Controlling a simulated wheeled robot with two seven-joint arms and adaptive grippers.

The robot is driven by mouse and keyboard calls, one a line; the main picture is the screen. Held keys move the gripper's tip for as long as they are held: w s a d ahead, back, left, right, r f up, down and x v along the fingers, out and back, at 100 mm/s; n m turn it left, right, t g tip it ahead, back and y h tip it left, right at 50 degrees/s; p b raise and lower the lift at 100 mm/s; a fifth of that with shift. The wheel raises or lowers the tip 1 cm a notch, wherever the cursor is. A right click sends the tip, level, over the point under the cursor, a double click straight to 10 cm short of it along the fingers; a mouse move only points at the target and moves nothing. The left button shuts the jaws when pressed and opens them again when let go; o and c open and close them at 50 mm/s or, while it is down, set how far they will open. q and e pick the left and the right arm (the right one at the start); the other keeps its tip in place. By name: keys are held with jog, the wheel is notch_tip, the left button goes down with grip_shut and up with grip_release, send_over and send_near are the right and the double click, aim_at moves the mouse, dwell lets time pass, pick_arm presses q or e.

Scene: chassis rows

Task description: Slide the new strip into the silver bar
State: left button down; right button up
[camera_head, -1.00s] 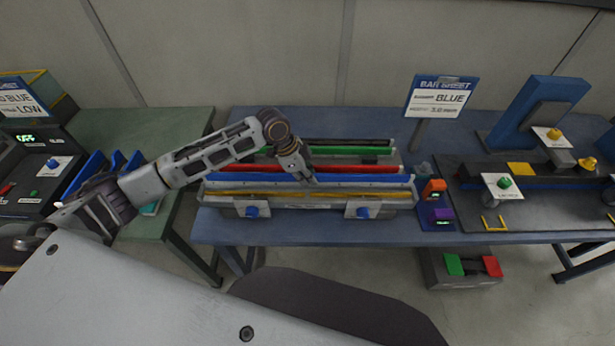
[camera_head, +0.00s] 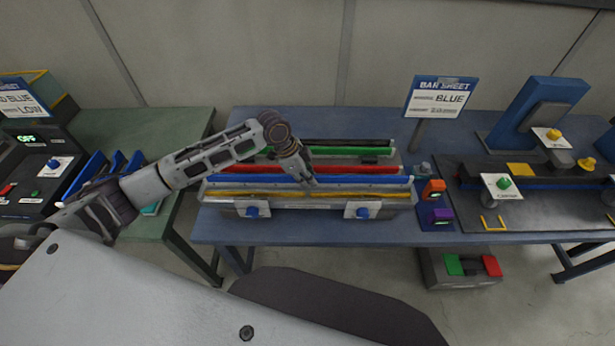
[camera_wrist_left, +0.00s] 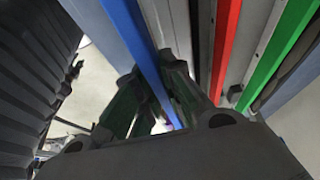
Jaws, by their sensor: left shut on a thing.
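The blue strip (camera_head: 375,179) runs lengthwise along the fixture on the middle table. In the left wrist view the blue strip (camera_wrist_left: 134,28) passes between the fingers. My left gripper (camera_head: 309,181) is shut on it near the middle of its visible length, its fingers pointing down. The fingers also show in the left wrist view (camera_wrist_left: 155,90). A silver bar (camera_head: 350,187) lies along the front side of the blue strip; its grey face (camera_wrist_left: 92,22) is right beside it in the left wrist view. I cannot tell how far the strip sits in the bar. My right gripper is not in view.
Red (camera_head: 365,169) and green (camera_head: 350,150) strips lie behind; a yellow strip (camera_head: 290,194) runs in front. Orange (camera_head: 434,189) and purple (camera_head: 440,216) blocks stand right.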

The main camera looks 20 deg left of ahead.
pick_arm(q)
jog(key=shift+r+p, duration=0.1)
jog(key=shift+p, duration=0.45)
dwell(0.6)
jog(key=shift+f+b, duration=0.3)
jog(key=shift+f, duration=1.05)
dwell(1.3)
jog(key=c, duration=1.6)
grip_release()
jog(key=shift+s, duration=0.1)
jog(key=shift+o, duration=0.8)
jog(key=shift+f, duration=0.15)
jog(key=shift+a+r, duration=0.25)
jog(key=shift+r, duration=0.3)
jog(key=v, duration=1.1)
jog(key=shift+d, duration=0.1)
